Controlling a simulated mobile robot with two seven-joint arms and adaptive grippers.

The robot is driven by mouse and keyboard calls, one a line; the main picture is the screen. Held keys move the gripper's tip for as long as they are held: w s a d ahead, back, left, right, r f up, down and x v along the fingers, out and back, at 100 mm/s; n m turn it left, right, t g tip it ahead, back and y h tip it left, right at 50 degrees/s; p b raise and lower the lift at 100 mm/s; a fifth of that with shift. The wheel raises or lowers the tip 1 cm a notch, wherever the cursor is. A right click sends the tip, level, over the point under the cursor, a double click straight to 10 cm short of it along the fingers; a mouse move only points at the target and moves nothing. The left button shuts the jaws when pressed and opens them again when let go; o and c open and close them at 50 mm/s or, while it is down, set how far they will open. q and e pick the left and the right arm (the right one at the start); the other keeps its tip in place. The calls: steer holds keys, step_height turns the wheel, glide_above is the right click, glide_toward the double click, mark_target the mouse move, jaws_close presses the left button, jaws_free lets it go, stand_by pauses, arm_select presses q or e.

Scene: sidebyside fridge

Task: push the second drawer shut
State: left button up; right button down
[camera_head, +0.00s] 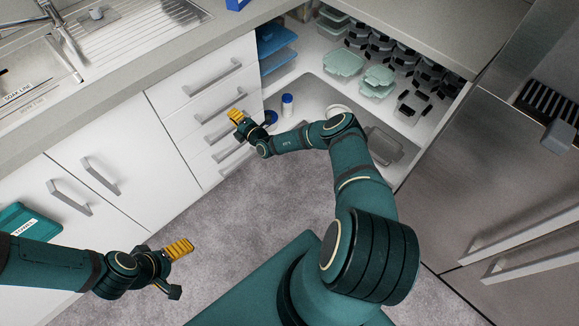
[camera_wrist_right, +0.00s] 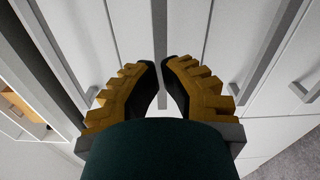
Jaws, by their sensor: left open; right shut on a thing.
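The drawer stack stands in the white cabinet left of the open shelves in the head view. The second drawer (camera_head: 183,124) is below the top drawer, and its front looks flush or nearly flush with the others. My right gripper (camera_head: 237,116) is at the right part of the second drawer's handle (camera_head: 212,111). In the right wrist view the two yellow fingers (camera_wrist_right: 161,73) close around a grey handle bar (camera_wrist_right: 160,35). The fingers partly hide the bar. My left gripper (camera_head: 181,269) is open and empty, low over the floor at lower left.
The top drawer has its own handle (camera_head: 212,78). Open shelves with several containers (camera_head: 343,63) lie right of the drawers. A steel fridge (camera_head: 490,165) stands at the right. Grey floor (camera_head: 260,205) is clear before the drawers.

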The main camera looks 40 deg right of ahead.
steer(key=s+p, duration=0.2)
steer(key=s, duration=0.2)
steer(key=shift+s+d, duration=0.15)
steer(key=shift+d, duration=0.05)
stand_by(0.5)
